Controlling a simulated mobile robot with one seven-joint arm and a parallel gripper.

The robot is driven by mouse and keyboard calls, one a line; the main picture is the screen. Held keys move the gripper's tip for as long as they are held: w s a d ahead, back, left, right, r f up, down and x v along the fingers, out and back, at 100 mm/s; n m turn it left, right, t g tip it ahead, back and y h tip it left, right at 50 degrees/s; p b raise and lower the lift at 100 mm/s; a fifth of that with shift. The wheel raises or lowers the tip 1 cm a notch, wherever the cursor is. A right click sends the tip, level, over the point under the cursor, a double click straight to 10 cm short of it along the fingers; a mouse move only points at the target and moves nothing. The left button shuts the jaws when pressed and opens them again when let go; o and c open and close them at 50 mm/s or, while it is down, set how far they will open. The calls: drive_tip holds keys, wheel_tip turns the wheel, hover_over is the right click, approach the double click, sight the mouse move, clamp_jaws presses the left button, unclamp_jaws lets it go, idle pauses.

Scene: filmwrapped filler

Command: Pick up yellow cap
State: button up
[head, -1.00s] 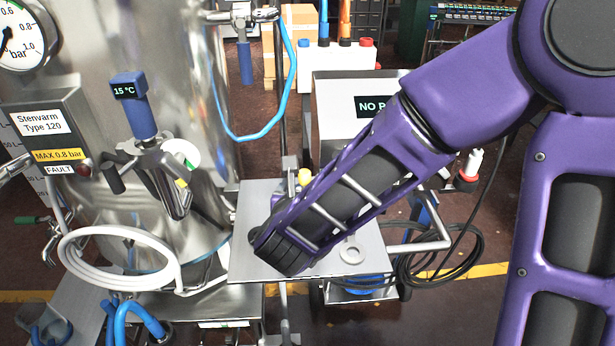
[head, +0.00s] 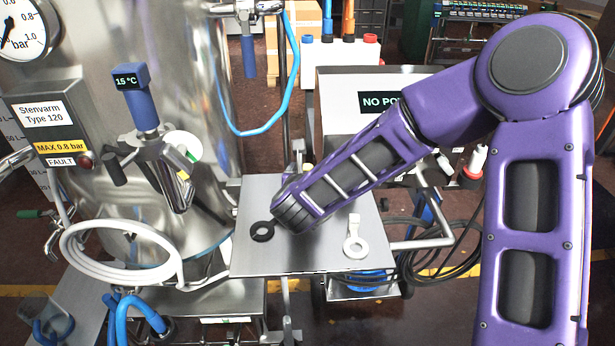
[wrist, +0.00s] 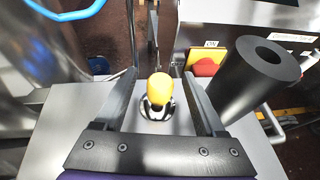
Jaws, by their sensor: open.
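My gripper (wrist: 160,76) is open, with one finger to the left of the cap and one to the right. Gaps show on both sides, so neither finger touches it. How far the fingertips are above the plate is hard to tell. In the head view my forearm hides both the cap and my gripper.
A black ring (head: 262,231) and a white ring-shaped piece (head: 356,243) lie on the plate. A steel tank (head: 185,60) stands at left. A white cabinet (head: 340,110) is behind the plate. A red and yellow switch (wrist: 206,66) shows behind the right finger.

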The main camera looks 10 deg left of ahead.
clamp_jaws()
idle(0.4)
